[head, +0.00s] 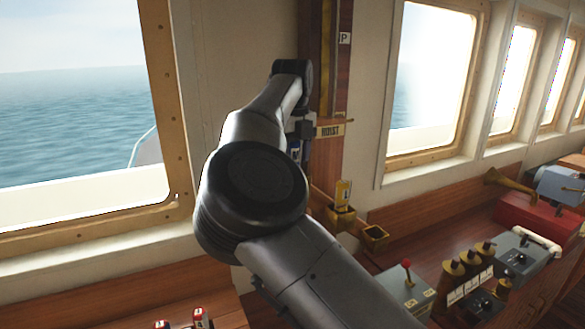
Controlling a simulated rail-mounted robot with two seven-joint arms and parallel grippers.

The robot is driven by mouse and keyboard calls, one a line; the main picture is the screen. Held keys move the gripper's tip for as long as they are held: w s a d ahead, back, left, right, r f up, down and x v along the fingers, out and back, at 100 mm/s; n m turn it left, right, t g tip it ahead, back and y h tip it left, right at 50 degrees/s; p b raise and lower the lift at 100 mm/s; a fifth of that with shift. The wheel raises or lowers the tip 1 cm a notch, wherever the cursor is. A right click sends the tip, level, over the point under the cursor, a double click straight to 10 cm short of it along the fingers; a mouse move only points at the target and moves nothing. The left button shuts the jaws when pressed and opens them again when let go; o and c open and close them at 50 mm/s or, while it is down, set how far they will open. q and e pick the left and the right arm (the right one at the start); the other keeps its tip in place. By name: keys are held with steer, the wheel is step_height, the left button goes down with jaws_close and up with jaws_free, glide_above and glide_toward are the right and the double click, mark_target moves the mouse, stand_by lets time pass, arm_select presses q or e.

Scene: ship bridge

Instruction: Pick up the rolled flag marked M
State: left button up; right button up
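My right arm comes in from the lower right and reaches up to a wooden post with a HOIST label (329,131). My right gripper (300,130) is mostly hidden behind its own arm links, and I cannot see whether its fingers are open or shut. A small blue and white piece (295,152) shows just below the gripper, partly hidden; I cannot read a letter on it or tell whether it is held. A yellow rolled piece with a dark mark (343,194) stands upright in a brass cup (341,217). No letter M is readable. My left gripper is not in view.
A second brass cup (375,236) is beside the first and looks empty. Two red labelled pieces, one here (200,318), are at the bottom edge.

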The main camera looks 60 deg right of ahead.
steer(key=c, duration=0.6)
